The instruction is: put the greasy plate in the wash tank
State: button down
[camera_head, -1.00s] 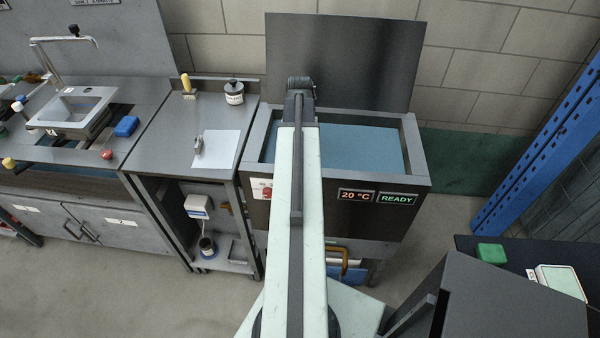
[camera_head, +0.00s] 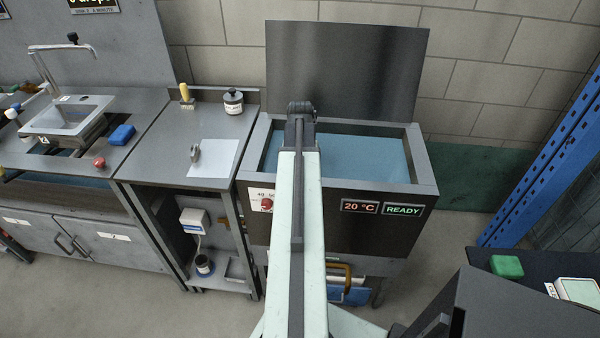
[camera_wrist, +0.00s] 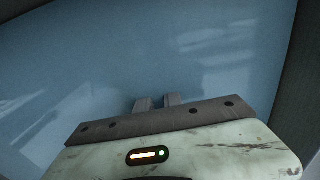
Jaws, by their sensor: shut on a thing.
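The wash tank (camera_head: 427,172) stands straight in front of me, full of blue liquid, with its dark lid raised behind it. Its front shows "20 °C" and "READY". My arm reaches over the tank's front edge and hides part of it. In the wrist view my gripper (camera_wrist: 158,102) points at the blue liquid with its two fingers close together. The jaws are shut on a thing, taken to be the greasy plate. The plate itself cannot be made out in either view, nor whether it touches the liquid.
A side table left of the tank holds a white sheet (camera_head: 214,158), a dark jar (camera_head: 233,102) and a yellow-handled tool (camera_head: 186,93). A blue rack post (camera_head: 545,165) and a dark table with a green block (camera_head: 507,266) are at right.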

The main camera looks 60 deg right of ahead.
jog(key=shift+f, duration=0.25)
jog(key=c, duration=1.5)
grip_release()
jog(key=shift+r, duration=0.15)
notch_tip(320, 180, up, 13)
jog(key=p, duration=1.2)
jog(key=shift+p, duration=0.4)
